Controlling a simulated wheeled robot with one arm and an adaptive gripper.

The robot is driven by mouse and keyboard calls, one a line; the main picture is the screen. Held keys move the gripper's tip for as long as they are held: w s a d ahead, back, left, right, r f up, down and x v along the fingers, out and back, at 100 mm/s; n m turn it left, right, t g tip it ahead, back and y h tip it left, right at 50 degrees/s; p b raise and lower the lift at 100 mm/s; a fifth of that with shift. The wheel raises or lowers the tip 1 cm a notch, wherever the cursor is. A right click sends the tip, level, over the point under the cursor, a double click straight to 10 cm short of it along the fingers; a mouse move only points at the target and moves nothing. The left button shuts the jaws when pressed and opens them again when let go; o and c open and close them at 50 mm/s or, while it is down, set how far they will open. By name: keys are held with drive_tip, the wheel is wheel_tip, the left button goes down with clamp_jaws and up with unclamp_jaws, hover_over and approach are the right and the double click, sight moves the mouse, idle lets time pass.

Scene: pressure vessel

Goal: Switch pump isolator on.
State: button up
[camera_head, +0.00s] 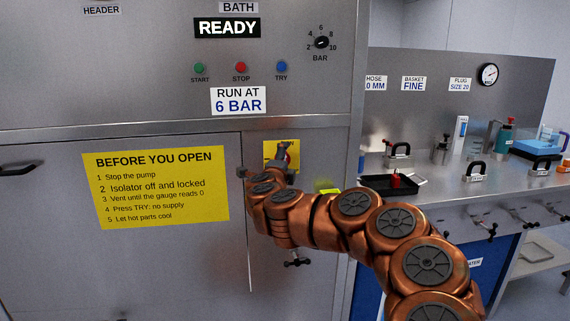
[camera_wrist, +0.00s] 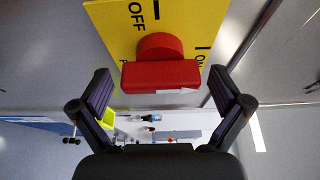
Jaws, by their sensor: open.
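The pump isolator is a red rotary handle (camera_wrist: 160,72) on a yellow plate (camera_wrist: 118,22) marked OFF and ON. In the wrist view the handle's bar lies level across the picture, with a white pointer mark towards its right end, near the ON lettering. My gripper (camera_wrist: 161,92) is open, with one finger to each side of the bar; a gap shows at each end. In the head view the yellow plate (camera_head: 270,147) shows on the grey cabinet and my gripper (camera_head: 281,160) hides most of the handle.
A yellow notice (camera_head: 155,187) is on the cabinet door to the left. Above are a READY display (camera_head: 227,27), three buttons and a BAR dial (camera_head: 321,42). A bench (camera_head: 440,180) with a black tray (camera_head: 388,186) and flasks stands to the right.

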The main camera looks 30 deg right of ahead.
drive_tip(key=shift+s, duration=0.1)
drive_tip(key=v, duration=1.2)
drive_tip(key=shift+r, duration=0.1)
idle(0.8)
